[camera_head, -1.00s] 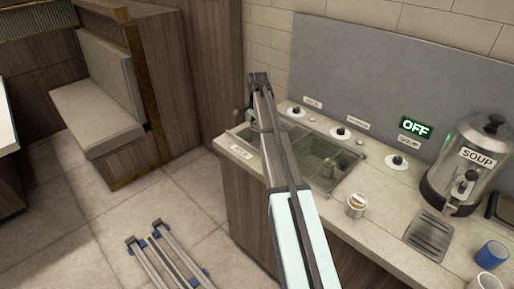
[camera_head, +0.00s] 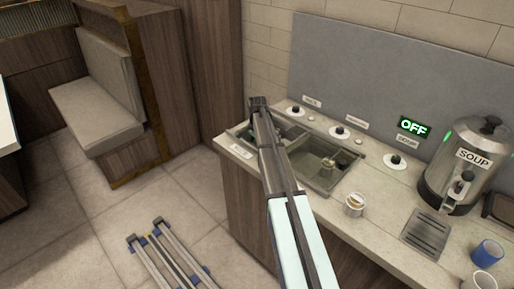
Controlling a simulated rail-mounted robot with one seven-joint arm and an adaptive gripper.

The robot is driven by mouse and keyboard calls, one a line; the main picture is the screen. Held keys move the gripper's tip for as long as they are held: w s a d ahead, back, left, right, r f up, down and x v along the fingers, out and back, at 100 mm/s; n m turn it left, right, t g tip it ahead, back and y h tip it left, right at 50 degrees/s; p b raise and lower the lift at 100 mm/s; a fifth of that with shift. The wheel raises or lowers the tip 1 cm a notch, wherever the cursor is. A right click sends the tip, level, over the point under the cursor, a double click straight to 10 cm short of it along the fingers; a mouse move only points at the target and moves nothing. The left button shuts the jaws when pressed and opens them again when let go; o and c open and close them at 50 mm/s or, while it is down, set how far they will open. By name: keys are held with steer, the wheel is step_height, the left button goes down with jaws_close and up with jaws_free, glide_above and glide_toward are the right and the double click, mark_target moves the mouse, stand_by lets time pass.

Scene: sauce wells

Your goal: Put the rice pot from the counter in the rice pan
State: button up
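My arm reaches up across the counter (camera_head: 398,222), and its far joint (camera_head: 258,103) is above the back left of the sunken wells. My gripper is hidden or too unclear behind the arm to make out its fingers. A small round light-coloured pot (camera_head: 355,205) stands on the counter, right of the wells, apart from my arm. The right well (camera_head: 318,183) holds a small metal object (camera_head: 329,163), perhaps a pot or ladle. The left well is largely covered by my arm; a pale greyish shape (camera_head: 292,136) shows beside the arm there. I cannot read which pan is for rice.
A steel soup urn (camera_head: 465,160) stands at the right, with a drip grate (camera_head: 427,232) in front. A blue cup (camera_head: 487,253) and a white cup (camera_head: 478,281) are near the lower right.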

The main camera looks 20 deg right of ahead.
steer(key=shift+f, duration=0.1)
steer(key=o, duration=1.3)
steer(key=shift+o, duration=0.2)
step_height(320, 180, up, 12)
steer(key=shift+r+b, duration=0.15)
steer(key=shift+b, duration=0.95)
